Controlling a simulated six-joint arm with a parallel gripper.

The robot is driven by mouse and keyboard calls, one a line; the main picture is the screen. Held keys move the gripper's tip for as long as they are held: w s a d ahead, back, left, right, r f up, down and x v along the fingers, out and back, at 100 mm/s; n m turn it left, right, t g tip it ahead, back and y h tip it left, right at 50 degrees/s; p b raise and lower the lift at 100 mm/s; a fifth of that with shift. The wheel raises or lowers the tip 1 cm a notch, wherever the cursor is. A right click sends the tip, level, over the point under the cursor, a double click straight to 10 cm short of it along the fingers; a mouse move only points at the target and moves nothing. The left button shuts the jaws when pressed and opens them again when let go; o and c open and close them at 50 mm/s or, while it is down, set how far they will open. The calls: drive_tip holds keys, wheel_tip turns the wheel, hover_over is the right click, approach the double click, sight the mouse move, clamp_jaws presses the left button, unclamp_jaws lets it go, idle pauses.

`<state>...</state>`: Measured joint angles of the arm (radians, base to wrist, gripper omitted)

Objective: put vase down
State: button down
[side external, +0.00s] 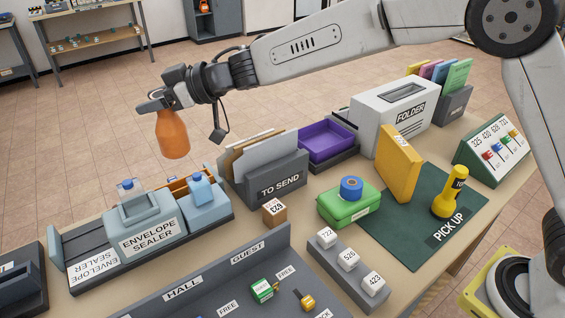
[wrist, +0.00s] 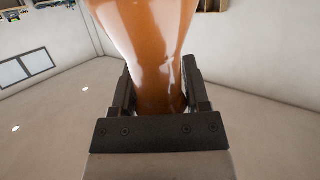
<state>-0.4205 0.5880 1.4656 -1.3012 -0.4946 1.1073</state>
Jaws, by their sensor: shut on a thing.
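An orange-brown glossy vase (side external: 172,135) hangs from my gripper (side external: 163,105) at the upper left of the side view. My gripper is shut on the vase's narrower part, and the wider part hangs below. The vase is in the air, behind the envelope sealer and left of the "TO SEND" holder as seen in the picture. In the wrist view the vase (wrist: 148,50) fills the space between the two dark fingers (wrist: 158,92), which press on its sides.
Below stand the blue envelope sealer (side external: 145,222), the grey "TO SEND" holder (side external: 272,182) with envelopes, and a purple tray (side external: 325,142). A green "PICK UP" mat (side external: 405,235) holds a yellow folder and a yellow flashlight (side external: 450,195). Its lower left part is bare.

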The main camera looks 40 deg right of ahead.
drive_tip(key=s+a+f+n+g+y, duration=0.1)
drive_tip(key=s+a+f+n+g, duration=0.15)
drive_tip(key=s+a, duration=0.35)
drive_tip(key=s+a+f+n+g+y, duration=0.2)
drive_tip(key=s+a+g, duration=0.15)
drive_tip(key=a, duration=0.55)
wheel_tip(320, 180, down, 11)
drive_tip(key=s, duration=0.1)
wheel_tip(320, 180, down, 10)
drive_tip(key=shift+r, duration=0.15)
drive_tip(key=shift+f, duration=0.2)
drive_tip(key=shift+c, duration=0.3)
unclamp_jaws()
